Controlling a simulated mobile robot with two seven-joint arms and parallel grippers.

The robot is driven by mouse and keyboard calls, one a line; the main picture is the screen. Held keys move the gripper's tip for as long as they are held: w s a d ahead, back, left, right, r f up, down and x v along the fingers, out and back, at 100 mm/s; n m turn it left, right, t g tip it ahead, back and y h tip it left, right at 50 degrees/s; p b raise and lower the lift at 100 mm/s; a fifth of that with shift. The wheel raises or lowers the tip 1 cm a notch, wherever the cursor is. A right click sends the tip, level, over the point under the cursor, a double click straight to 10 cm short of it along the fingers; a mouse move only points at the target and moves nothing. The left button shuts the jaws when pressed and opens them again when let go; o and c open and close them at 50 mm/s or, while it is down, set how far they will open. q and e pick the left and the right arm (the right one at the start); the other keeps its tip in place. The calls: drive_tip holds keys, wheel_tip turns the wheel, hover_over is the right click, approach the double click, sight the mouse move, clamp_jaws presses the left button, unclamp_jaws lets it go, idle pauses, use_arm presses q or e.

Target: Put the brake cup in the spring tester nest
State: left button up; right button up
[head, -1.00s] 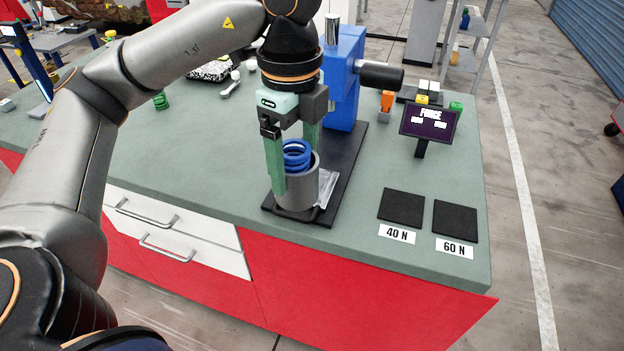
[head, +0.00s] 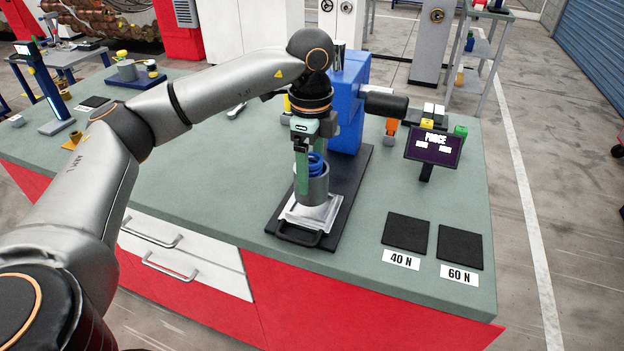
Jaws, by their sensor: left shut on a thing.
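The brake cup (head: 315,187) is a grey, open-topped cylinder with a blue coil spring (head: 316,163) inside. My left gripper (head: 310,176) is shut on the cup, its green fingers pointing down. One finger shows along the cup's left side; the other is partly hidden behind the spring and rim. The cup is upright over the pale nest (head: 300,221), a clear-edged tray with a black front handle. I cannot tell whether the cup's bottom touches it. The nest is on the dark base of the blue spring tester (head: 349,95). My right gripper is not in view.
The FORCE display (head: 433,146) stands right of the tester. Two black pads, marked 40 N (head: 406,232) and 60 N (head: 459,248), lie at the front right. A black cylinder (head: 386,105) juts from the tester.

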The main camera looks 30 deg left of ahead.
use_arm(q)
drive_tip(key=shift+w+a+f, duration=0.15)
drive_tip(key=shift+w+f, duration=0.25)
drive_tip(key=shift+f, duration=0.15)
drive_tip(key=shift+w+a+f+p, duration=0.1)
drive_tip(key=shift+w+f+p, duration=0.1)
drive_tip(key=shift+f, duration=0.7)
drive_tip(key=shift+w+a+f+p, duration=0.1)
drive_tip(key=shift+f+p, duration=0.05)
drive_tip(key=shift+f, duration=0.75)
drive_tip(key=shift+f, duration=0.2)
drive_tip(key=o, duration=1.4)
drive_tip(key=shift+s, duration=0.1)
drive_tip(key=shift+r, duration=0.1)
wheel_tip(320, 180, up, 12)
drive_tip(key=shift+r+b, duration=0.15)
drive_tip(key=shift+b, duration=0.15)
drive_tip(key=shift+d, duration=0.1)
